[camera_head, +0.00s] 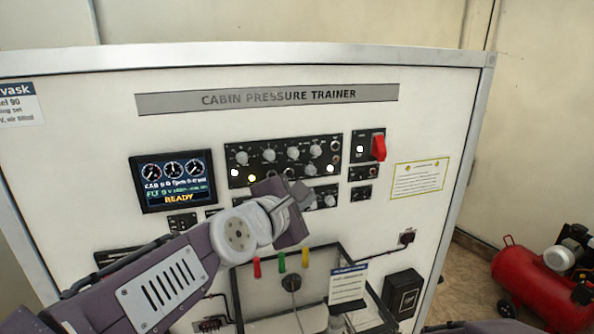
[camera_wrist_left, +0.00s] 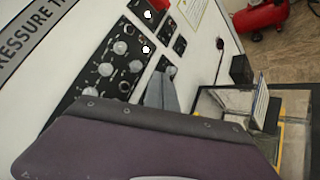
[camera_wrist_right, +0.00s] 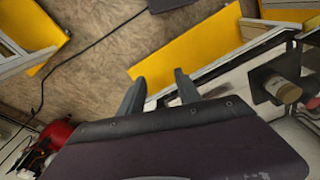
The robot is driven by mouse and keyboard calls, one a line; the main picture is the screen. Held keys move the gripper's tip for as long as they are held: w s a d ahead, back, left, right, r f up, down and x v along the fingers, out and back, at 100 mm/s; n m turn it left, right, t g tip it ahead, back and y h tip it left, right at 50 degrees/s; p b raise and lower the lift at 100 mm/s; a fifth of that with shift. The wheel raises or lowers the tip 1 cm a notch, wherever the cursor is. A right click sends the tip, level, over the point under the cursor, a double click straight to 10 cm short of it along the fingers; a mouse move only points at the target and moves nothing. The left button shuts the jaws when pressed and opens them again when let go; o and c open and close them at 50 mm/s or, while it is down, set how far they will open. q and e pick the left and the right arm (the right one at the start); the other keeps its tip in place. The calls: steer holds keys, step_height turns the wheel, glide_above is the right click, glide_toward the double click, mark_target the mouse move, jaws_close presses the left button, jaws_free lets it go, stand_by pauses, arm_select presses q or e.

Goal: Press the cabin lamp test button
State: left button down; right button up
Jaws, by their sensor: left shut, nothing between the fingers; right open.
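The trainer's black control panel (camera_head: 285,160) carries rows of grey knobs and several lit white and amber lamps. It also shows in the left wrist view (camera_wrist_left: 104,70). I cannot single out the cabin lamp test button; labels are too small to read, and my left arm covers part of the lower panel rows. My left gripper (camera_head: 303,194) is shut and empty in front of the lower right of this panel. Its fingers show at the panel's edge in the left wrist view (camera_wrist_left: 162,90); contact is unclear. My right gripper (camera_wrist_right: 158,88) is open and empty, over the floor and yellow-edged parts.
A display (camera_head: 173,181) reads READY. A red guarded switch (camera_head: 379,148) sits upper right of the knobs. An open-topped clear case (camera_head: 340,252) juts out below, with red, green and yellow fittings above it. A red compressor (camera_head: 540,284) stands on the floor at right.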

mark_target(289, 173)
arm_select(q)
steer(key=w+a+b, duration=0.3)
steer(key=w, duration=0.4)
steer(key=shift+w+r+b, duration=0.15)
steer(key=shift+b, duration=0.25)
arm_select(e)
steer(key=f, duration=0.2)
steer(key=s+f, duration=0.1)
steer(key=shift+a+f, duration=0.15)
steer(key=shift+f, duration=0.2)
arm_select(q)
steer(key=shift+s+a, duration=0.15)
steer(key=shift+s, duration=0.15)
arm_select(e)
steer(key=shift+s+r, duration=0.1)
arm_select(q)
steer(key=shift+w, duration=0.2)
steer(key=shift+s, duration=0.1)
stand_by(0.6)
steer(key=shift+w+a, duration=0.1)
steer(key=shift+w, duration=0.35)
